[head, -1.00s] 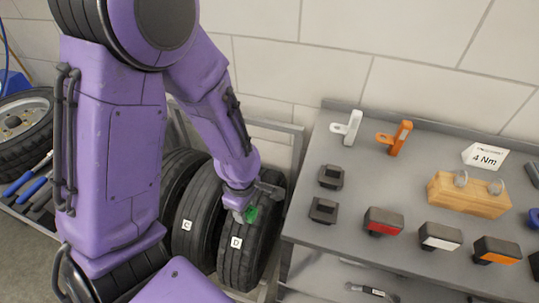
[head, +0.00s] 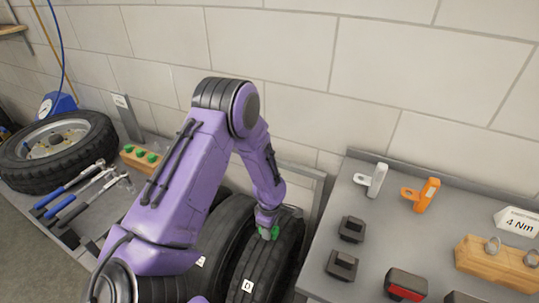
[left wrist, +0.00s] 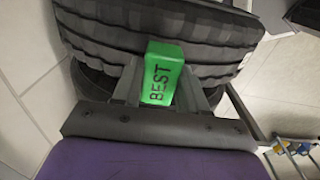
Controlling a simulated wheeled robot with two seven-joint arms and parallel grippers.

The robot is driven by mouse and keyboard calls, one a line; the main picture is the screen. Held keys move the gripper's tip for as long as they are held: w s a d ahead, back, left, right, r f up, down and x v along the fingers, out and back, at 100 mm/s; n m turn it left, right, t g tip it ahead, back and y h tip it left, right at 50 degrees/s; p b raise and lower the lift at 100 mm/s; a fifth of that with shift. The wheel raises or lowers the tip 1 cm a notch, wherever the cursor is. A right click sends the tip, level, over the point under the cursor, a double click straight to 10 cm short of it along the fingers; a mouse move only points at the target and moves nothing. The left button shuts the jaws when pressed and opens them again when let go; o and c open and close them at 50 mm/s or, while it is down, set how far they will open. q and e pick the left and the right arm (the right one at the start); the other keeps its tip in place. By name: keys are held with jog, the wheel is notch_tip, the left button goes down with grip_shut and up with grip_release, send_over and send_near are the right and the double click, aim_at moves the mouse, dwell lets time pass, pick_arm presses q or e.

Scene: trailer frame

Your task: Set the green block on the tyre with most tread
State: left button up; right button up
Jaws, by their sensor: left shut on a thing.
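My left gripper (head: 266,226) is at the upper part of the tyre marked D (head: 268,262), shut on the green block (head: 275,232). In the left wrist view the green block (left wrist: 163,72) reads "BEST" and sits between the fingers, in front of a tyre's ribbed tread (left wrist: 215,38). I cannot tell whether the block touches the tread. Another tyre (head: 222,232) stands upright just left of tyre D; its label is partly hidden by my arm. Tyres further left are hidden behind my arm. My right gripper is not in view.
A grey bench (head: 385,235) at the right holds black holders, a white bracket (head: 375,180), an orange bracket (head: 426,194) and a red-faced block (head: 407,285). At the left are a lying wheel (head: 60,150), blue-handled tools and a wooden rack (head: 140,158) with green pegs.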

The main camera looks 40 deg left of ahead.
pick_arm(q)
notch_tip(320, 180, down, 2)
jog(key=shift+f, duration=0.35)
jog(key=shift+d, duration=0.1)
jog(key=o, duration=1)
jog(key=shift+o, duration=0.3)
notch_tip(320, 180, up, 12)
jog(key=shift+r+b, duration=0.15)
jog(key=shift+b, duration=0.15)
